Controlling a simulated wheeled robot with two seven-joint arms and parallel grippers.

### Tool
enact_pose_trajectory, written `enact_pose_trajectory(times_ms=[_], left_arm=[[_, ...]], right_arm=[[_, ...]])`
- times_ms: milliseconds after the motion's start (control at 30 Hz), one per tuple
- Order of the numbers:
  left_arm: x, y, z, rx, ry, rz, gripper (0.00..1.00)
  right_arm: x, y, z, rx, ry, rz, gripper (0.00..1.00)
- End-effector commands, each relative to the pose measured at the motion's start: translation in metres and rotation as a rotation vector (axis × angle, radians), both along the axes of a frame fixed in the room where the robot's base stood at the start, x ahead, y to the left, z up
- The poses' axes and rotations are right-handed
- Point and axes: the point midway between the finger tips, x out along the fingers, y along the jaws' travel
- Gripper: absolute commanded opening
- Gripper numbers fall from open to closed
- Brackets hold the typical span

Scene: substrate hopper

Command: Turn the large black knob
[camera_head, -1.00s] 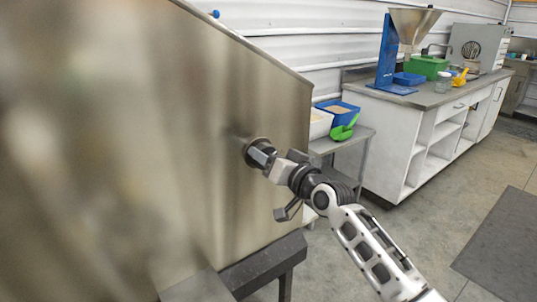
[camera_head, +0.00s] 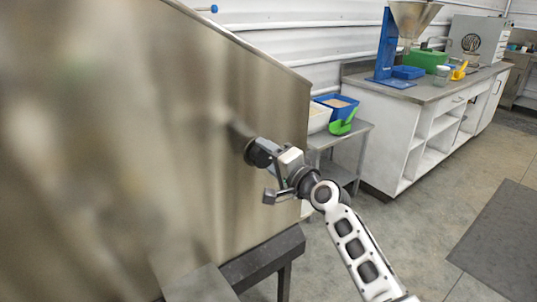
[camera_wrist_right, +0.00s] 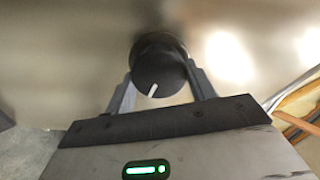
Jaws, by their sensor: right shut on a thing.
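The large black knob (camera_wrist_right: 158,66) sticks out from the steel hopper wall (camera_head: 150,120). In the right wrist view it shows a white pointer line on its face, pointing down and slightly left. In the head view the knob (camera_head: 254,153) is partly hidden by my right gripper (camera_head: 268,155). My right gripper's two fingers also show in the right wrist view (camera_wrist_right: 160,84), one on each side of the knob, shut on it. My left gripper is in neither view.
A metal side table (camera_head: 350,134) right of the hopper holds a blue bin (camera_head: 343,102), a white bin and a green scoop (camera_head: 342,126). A white workbench (camera_head: 415,145) stands behind. The floor at the right is open, with a dark mat (camera_head: 500,240).

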Motion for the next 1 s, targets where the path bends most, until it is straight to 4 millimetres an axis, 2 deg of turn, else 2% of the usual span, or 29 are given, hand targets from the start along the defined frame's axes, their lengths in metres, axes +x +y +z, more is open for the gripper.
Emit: enact_pose_trajectory(times_ms=[300, 733, 767, 800, 833, 1000], left_arm=[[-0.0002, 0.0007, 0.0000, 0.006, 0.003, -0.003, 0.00], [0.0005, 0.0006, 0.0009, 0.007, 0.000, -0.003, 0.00], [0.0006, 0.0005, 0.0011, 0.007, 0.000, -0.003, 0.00], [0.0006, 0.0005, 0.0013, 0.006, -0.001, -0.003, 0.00], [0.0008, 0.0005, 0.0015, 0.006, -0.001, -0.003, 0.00], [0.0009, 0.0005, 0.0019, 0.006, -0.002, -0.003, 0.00]], right_arm=[[-0.0008, 0.0011, -0.0026, 0.066, 0.054, 0.004, 0.32], [-0.0007, 0.0010, -0.0030, 0.071, 0.058, 0.004, 0.32], [-0.0008, 0.0011, -0.0029, 0.071, 0.058, 0.004, 0.60], [-0.0008, 0.0011, -0.0029, 0.071, 0.058, 0.004, 0.72], [-0.0007, 0.0009, -0.0027, 0.071, 0.057, 0.003, 0.77], [-0.0003, 0.0005, -0.0017, 0.070, 0.054, 0.002, 0.77]])
